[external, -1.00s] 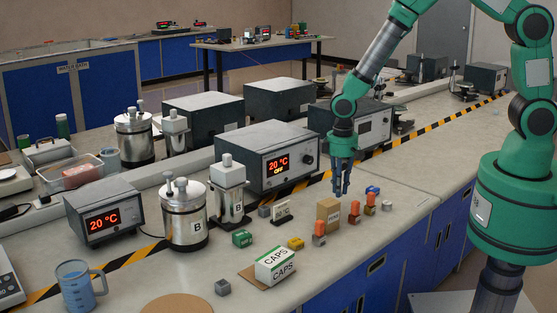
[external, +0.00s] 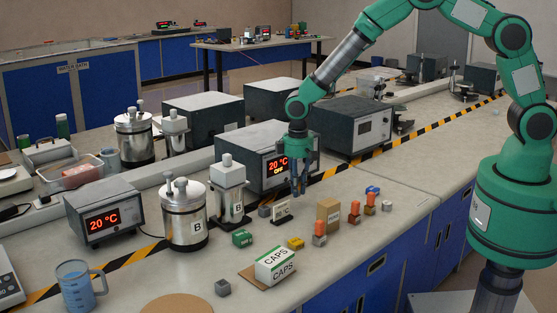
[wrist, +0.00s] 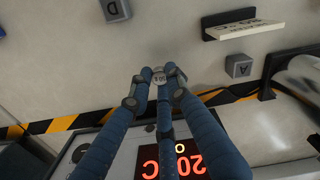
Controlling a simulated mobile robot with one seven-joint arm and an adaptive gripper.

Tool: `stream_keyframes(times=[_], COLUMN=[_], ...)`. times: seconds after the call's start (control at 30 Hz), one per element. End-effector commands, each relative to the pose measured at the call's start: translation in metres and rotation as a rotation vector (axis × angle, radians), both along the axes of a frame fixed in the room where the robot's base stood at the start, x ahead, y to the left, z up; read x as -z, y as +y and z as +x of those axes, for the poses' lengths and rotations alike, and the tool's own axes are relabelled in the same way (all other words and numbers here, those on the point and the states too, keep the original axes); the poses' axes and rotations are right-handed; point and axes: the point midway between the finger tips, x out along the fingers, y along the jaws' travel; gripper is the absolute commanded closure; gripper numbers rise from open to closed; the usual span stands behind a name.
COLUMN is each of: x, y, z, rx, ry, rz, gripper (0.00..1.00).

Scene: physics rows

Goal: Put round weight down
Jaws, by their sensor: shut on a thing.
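My gripper (external: 299,188) is in the air over the bench, in front of the grey box with the "20 °C OFF" display (external: 282,166). In the wrist view its blue fingers (wrist: 160,80) are closed around a small round weight (wrist: 160,77), a pale disc with a marking too small to read. The weight is held at the fingertips, and I cannot make it out in the external view. The bench top (wrist: 60,70) beneath is bare grey, and the gap down to it is hard to judge.
A small sign (external: 281,212) and a grey cube (external: 264,211) stand close below my gripper. A cardboard box (external: 328,217) and orange-topped pieces (external: 354,212) stand to the right. In the wrist view, a cube marked D (wrist: 116,10) lies upper left.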

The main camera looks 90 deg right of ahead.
Motion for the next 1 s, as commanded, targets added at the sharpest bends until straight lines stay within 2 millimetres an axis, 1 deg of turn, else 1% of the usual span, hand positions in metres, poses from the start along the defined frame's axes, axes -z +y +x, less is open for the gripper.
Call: stream_keyframes(times=[0.27, 0.43, 0.47, 0.5, 0.6, 0.7, 0.8, 1.0], x=[0.0, 0.001, 0.003, 0.01, 0.022, 0.031, 0.036, 0.035], y=[0.0, -0.001, -0.002, -0.001, -0.001, -0.002, -0.002, -0.002], z=[0.0, 0.008, 0.009, 0.008, 0.007, 0.008, 0.009, 0.009], rx=[0.0, 0.0, 0.0, 0.0, 0.0, 0.0, 0.0, 0.0], ry=[0.0, 0.0, 0.001, 0.003, 0.003, 0.001, 0.0, 0.0], rz=[0.0, 0.0, 0.0, 0.001, 0.001, 0.0, 0.0, 0.0], gripper=[1.0, 1.0, 1.0, 1.0, 1.0, 1.0, 1.0, 1.0])
